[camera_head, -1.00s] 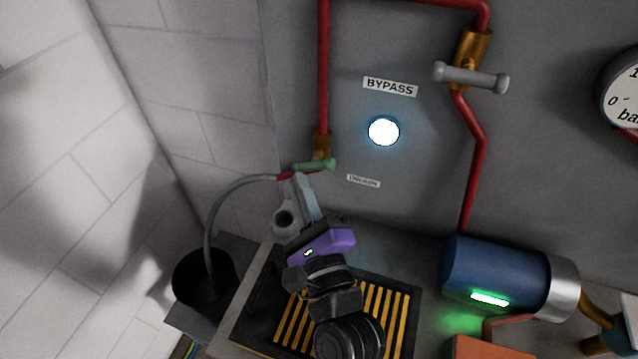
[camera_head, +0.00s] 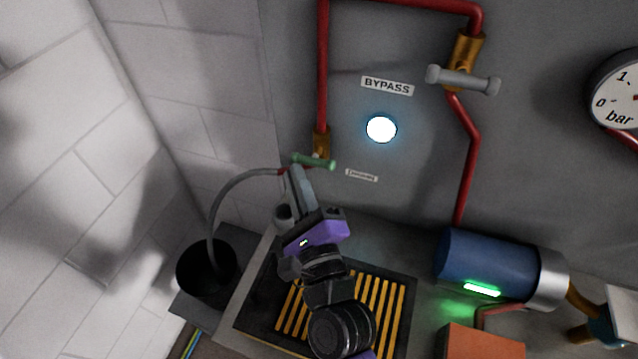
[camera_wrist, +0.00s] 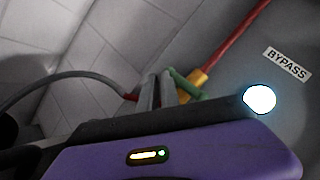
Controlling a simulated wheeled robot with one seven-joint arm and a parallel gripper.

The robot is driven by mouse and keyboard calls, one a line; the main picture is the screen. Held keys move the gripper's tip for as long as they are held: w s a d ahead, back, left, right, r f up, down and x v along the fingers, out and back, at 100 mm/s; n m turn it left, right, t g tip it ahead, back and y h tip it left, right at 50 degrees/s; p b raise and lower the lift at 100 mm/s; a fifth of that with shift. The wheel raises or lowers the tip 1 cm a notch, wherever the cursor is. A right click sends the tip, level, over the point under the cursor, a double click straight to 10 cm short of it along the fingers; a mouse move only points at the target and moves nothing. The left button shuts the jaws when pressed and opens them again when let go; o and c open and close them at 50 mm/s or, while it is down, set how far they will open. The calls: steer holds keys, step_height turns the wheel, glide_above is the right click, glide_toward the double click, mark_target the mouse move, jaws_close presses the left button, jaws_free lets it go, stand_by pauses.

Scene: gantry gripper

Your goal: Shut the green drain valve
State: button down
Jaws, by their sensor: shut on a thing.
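The green drain valve handle (camera_head: 316,161) sits on a brass fitting (camera_head: 321,141) at the lower end of the left red pipe, above a small label, DRAIN. It lies nearly level, its right end slightly lower. My gripper (camera_head: 293,171) reaches up from below, with its fingertips at the handle's left end.
A grey hose (camera_head: 215,205) runs from the drain into a black bucket (camera_head: 206,268) at left. A grey bypass handle (camera_head: 464,80) is up right. A lit white round lamp (camera_head: 381,129), a blue motor (camera_head: 487,262) and a yellow-slatted grate (camera_head: 378,306) are nearby.

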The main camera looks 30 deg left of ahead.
steer(key=shift+s+a, duration=0.1)
steer(key=shift+a, duration=0.1)
steer(key=b+v, duration=0.3)
steer(key=v, duration=0.5)
steer(key=shift+d, duration=0.1)
